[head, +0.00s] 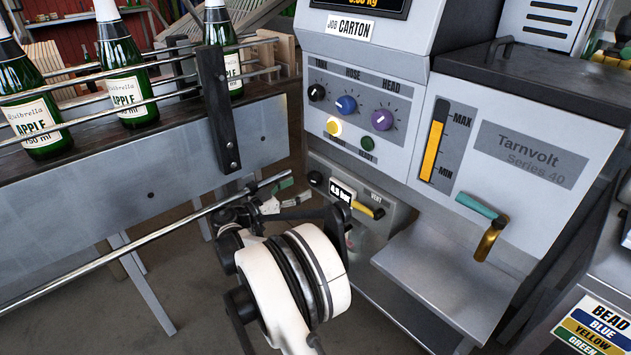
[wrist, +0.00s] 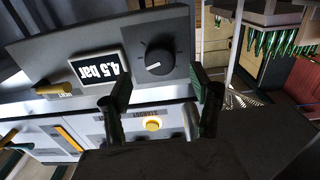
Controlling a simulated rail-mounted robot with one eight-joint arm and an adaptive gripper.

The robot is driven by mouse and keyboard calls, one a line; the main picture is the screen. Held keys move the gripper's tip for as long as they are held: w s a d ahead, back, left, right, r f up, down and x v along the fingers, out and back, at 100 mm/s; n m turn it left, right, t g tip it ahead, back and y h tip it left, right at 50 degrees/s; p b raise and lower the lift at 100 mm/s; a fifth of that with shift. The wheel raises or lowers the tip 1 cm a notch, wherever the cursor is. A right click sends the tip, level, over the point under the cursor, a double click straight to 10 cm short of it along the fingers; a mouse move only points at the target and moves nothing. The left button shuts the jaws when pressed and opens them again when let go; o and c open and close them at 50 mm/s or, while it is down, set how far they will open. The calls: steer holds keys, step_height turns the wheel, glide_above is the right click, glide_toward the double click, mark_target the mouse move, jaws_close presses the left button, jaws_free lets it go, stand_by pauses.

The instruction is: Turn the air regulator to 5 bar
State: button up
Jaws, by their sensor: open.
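The air regulator panel (head: 385,212) sits low on the grey machine. Its display (head: 342,192) reads 4.5 bar; it also shows upside down in the wrist view (wrist: 97,68). The regulator knob (head: 315,178) is small, black and round, beside the display. In the wrist view the knob (wrist: 158,60) shows a white pointer mark and tick marks around it. My gripper (head: 289,193) is open and empty, just left of the knob in the head view. In the wrist view its two fingers (wrist: 163,86) are spread, with the knob beyond and between the tips, seemingly not touched.
A yellow vent lever (head: 369,209) is right of the display. Above are the coloured knobs (head: 346,104) and a yellow button (head: 334,127). A metal rail (head: 150,242) and the bottle conveyor (head: 150,185) lie left of my gripper. A grey shelf (head: 440,280) juts out at right.

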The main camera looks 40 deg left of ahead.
mark_target(311, 180)
steer(key=w+b, duration=0.1)
steer(key=w, duration=0.2)
steer(key=w+d+b, duration=0.1)
steer(key=w, duration=0.2)
steer(key=shift+w+d, duration=0.15)
steer(key=shift+w, duration=0.1)
steer(key=c, duration=1.2)
steer(key=shift+o, duration=0.2)
steer(key=shift+m, duration=1.6)
steer(key=o, duration=1.2)
steer(key=shift+c, duration=0.2)
steer(key=shift+r, duration=0.1)
